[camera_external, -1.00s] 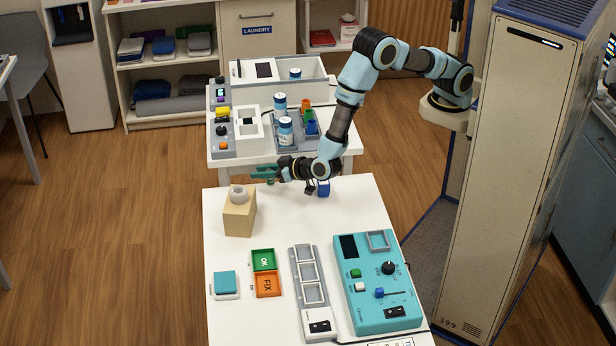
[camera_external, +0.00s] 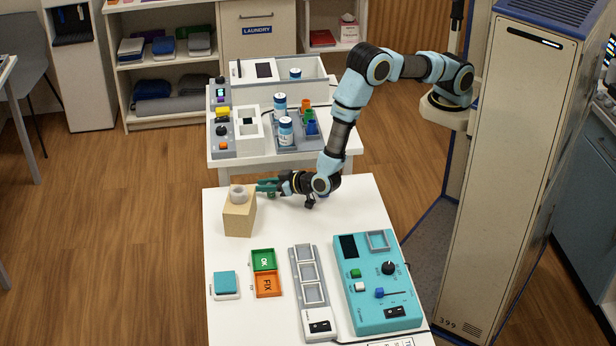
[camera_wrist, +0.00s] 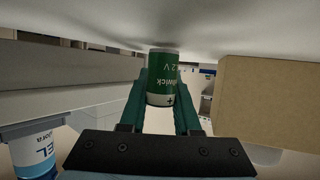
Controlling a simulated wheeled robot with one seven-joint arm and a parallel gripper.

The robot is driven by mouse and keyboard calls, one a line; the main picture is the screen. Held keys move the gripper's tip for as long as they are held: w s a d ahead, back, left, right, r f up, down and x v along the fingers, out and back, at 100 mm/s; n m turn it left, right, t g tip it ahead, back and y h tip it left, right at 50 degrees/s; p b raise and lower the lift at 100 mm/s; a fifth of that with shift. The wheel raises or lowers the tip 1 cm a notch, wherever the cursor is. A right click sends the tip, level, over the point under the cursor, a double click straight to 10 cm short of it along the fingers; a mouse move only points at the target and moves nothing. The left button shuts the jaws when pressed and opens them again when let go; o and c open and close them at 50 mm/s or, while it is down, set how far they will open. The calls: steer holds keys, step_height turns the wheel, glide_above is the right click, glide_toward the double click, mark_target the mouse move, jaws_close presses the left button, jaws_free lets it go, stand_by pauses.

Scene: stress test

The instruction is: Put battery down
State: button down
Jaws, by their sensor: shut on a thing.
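A green battery (camera_wrist: 163,78) with white lettering and a plus mark is between the two green fingers of my gripper (camera_wrist: 160,100) in the wrist view. The fingers are shut on its sides. Its far end is close to the white tabletop (camera_wrist: 75,18); I cannot tell whether they touch. In the external view my gripper (camera_external: 262,187) is low over the far left part of the white table (camera_external: 325,225), just right of a wooden block (camera_external: 239,214). The battery shows there only as a small dark green bit below the fingers.
An OK tray (camera_external: 263,260), a FIX tray (camera_external: 268,284), a three-slot grey holder (camera_external: 309,272) and a teal tester (camera_external: 378,300) lie nearer. A back table holds white jars (camera_external: 286,131).

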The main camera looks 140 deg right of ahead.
steer(key=c, duration=0.6)
jaws_free()
steer(key=shift+f, duration=0.15)
steer(key=shift+r, duration=0.25)
steer(key=v, duration=0.4)
steer(key=b+v, duration=0.1)
steer(key=v, duration=0.3)
steer(key=r+b+v, duration=0.1)
steer(key=v, duration=0.3)
steer(key=w+a+r+n+t+y, duration=0.1)
steer(key=a+r+n+t+y, duration=0.25)
steer(key=a+y, duration=0.2)
steer(key=w+a+r+n+t+y, duration=0.1)
steer(key=a+r+n+t+y, duration=0.2)
steer(key=a, duration=0.4)
steer(key=s+a+n+g+y, duration=0.1)
steer(key=s+a+n+g, duration=0.1)
steer(key=s, duration=0.6)
steer(key=s+a+r+n+g+y, duration=0.1)
steer(key=s+a+n+g+y, duration=0.1)
steer(key=s, duration=0.6)
steer(key=s+a+r+n+g+y, duration=0.1)
steer(key=s+a+n+g, duration=0.2)
steer(key=s, duration=0.5)
steer(key=shift+s+a+r+n+g+y, duration=0.15)
steer(key=shift+a+n+g+y, duration=0.15)
steer(key=shift+a+n, duration=0.2)
